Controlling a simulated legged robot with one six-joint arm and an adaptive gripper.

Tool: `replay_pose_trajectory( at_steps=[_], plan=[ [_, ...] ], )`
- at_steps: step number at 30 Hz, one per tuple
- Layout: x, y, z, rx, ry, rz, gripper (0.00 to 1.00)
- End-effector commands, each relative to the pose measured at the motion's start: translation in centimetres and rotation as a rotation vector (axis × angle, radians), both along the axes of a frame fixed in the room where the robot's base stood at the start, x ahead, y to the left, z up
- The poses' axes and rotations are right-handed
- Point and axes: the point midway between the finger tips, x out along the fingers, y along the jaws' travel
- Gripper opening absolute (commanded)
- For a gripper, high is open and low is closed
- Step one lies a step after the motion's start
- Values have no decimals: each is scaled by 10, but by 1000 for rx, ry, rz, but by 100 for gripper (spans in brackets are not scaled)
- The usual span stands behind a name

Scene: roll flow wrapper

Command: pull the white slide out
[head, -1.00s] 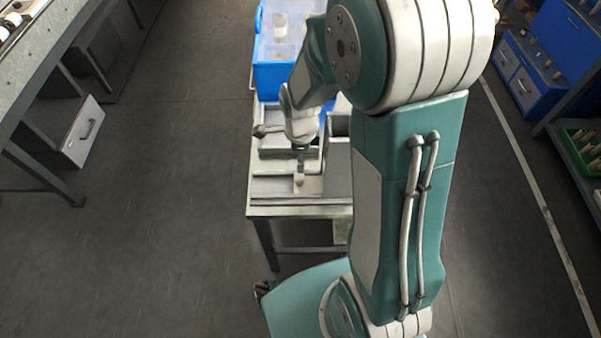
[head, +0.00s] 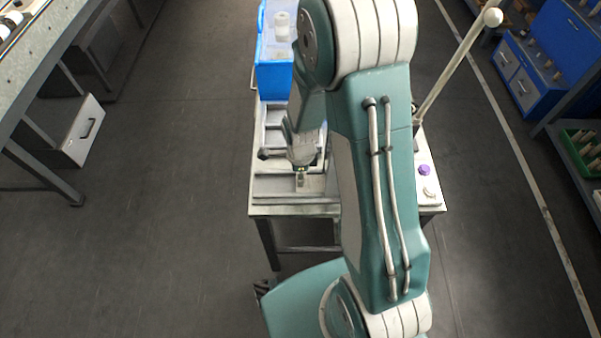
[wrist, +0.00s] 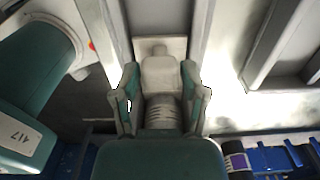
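The white slide (head: 313,183) lies flat in a channel near the front of the machine table in the head view. In the wrist view its pale plate (wrist: 160,46) carries a raised grey-white block. My gripper (wrist: 162,72) is over it, with one finger on each side of the block. The fingers look spread; contact with the block cannot be made out. In the head view my gripper (head: 301,172) points down at the slide, and my arm hides the table's right part.
A blue bin (head: 273,80) stands at the table's back. A white-knobbed lever (head: 455,65) rises on the right, with a purple button (head: 424,170) near it. A dark-knobbed handle (head: 264,154) is left of my gripper.

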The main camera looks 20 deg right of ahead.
Motion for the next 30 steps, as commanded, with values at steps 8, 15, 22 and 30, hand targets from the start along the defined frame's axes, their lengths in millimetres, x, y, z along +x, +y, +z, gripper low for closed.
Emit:
replay_pose_trajectory(
  at_steps=[8,15,22,30],
  plan=[
    [1,0,0,0,1,1,0],
    [12,37,-1,1,-1,7,0],
    [27,82,-1,1,-1,5,0],
    [32,98,-1,1,-3,0,0]
  ],
)
